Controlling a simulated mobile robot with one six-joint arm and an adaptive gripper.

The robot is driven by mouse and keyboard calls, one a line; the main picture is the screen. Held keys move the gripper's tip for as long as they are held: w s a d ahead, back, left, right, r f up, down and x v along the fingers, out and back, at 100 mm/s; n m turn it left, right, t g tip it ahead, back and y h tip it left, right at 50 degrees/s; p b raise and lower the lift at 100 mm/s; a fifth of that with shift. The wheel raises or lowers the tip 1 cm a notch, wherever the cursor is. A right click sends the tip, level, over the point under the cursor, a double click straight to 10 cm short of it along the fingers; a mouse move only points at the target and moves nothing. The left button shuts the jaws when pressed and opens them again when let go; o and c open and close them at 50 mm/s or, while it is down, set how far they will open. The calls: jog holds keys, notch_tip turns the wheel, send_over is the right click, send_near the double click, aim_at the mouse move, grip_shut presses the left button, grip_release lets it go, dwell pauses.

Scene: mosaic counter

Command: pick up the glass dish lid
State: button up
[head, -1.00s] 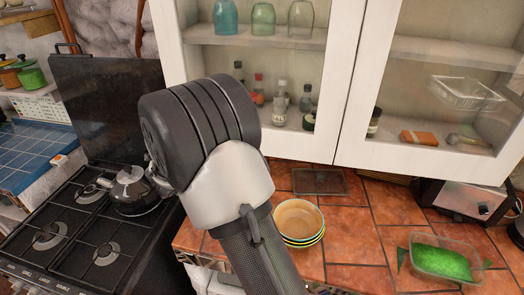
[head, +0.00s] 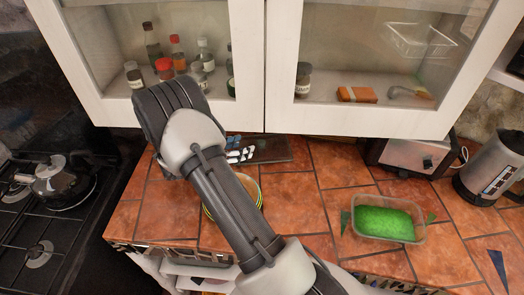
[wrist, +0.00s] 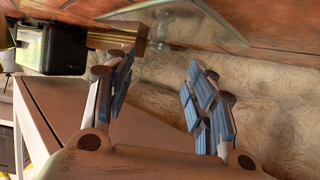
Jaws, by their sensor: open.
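The glass dish lid appears to be the flat, dark, see-through rectangle (head: 274,150) lying on the tiled counter at the back, below the cabinet. It also seems to show as a clear pane with a pale edge at the top of the wrist view (wrist: 198,24). My gripper (head: 243,154) is at the lid's left end in the head view, partly hidden behind my arm. In the wrist view its blue-padded fingers (wrist: 165,82) are spread apart with nothing between them. The lid lies past the fingertips; I see no contact.
Stacked bowls (head: 247,187) stand partly behind my arm. A glass dish with green contents (head: 356,222) is on the right, with a toaster (head: 415,157) and kettle (head: 491,165) behind. The cabinet (head: 350,118) overhangs the counter's back. The stove (head: 30,225) is at left.

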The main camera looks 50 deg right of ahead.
aim_at(260, 142)
jog(key=b+x, duration=0.2)
jog(key=x, duration=0.7)
jog(key=shift+s, duration=0.15)
jog(key=shift+r, duration=0.1)
jog(key=shift+c, duration=0.2)
grip_shut()
